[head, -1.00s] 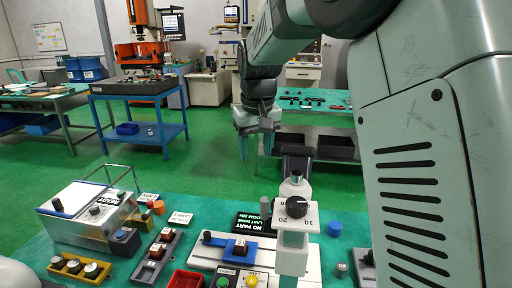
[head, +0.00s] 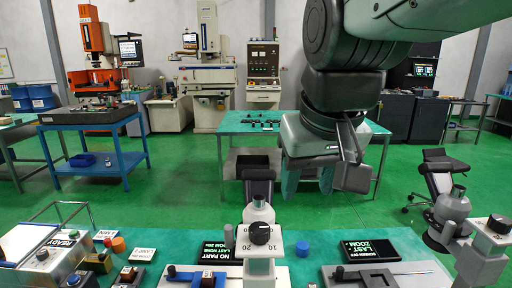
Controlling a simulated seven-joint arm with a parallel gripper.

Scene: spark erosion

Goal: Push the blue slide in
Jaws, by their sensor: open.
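A second microscope (head: 470,235) stands at the right on a dark base. Two black displays, the left one (head: 218,250) and the right one (head: 371,249), and a blue round cap (head: 302,248) stand near the first microscope. A READY box (head: 48,250) is at the left.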

